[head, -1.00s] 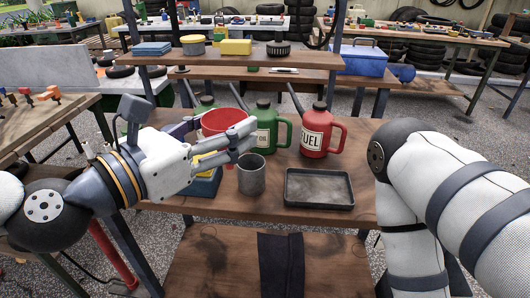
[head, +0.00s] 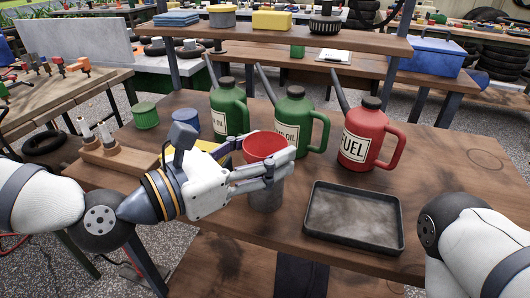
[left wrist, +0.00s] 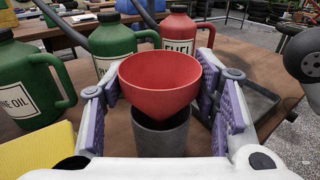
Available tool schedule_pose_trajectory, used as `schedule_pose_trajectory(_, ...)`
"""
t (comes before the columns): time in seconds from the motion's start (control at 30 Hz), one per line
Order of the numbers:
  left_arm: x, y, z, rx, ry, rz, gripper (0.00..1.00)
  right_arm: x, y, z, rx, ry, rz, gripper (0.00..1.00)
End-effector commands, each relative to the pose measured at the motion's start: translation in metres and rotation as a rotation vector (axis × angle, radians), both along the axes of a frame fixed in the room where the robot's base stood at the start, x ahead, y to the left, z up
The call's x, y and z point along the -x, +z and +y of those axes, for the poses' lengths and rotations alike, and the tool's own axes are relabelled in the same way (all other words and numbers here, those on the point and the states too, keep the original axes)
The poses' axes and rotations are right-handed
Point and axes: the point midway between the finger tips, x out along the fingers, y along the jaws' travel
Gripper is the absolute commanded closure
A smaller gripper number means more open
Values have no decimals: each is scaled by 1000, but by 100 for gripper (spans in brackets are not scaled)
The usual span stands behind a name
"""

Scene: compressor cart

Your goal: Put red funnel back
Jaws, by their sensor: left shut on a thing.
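The red funnel (head: 267,146) is wide end up at the middle of the cart top. My left gripper (head: 262,172) is shut on it, with a finger on each side, as the left wrist view (left wrist: 160,92) shows. A grey metal cup (head: 266,194) stands directly below the funnel. In the left wrist view the cup (left wrist: 161,136) is under the funnel's cone, and the spout is hidden, so I cannot tell how deep it sits in the cup. My right gripper is out of the frames; only my right arm shows.
A dark tray (head: 353,216) lies right of the cup. Two green oil cans (head: 297,124) and a red fuel can (head: 365,136) stand behind. A green-lidded jar (head: 146,115) and a wooden block with spark plugs (head: 112,155) are at left.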

Motion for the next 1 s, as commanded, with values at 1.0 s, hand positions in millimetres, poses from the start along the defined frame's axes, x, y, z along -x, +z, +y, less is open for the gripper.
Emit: schedule_pose_trajectory(1.0,1,2,0,-1,0,-7,26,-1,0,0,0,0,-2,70)
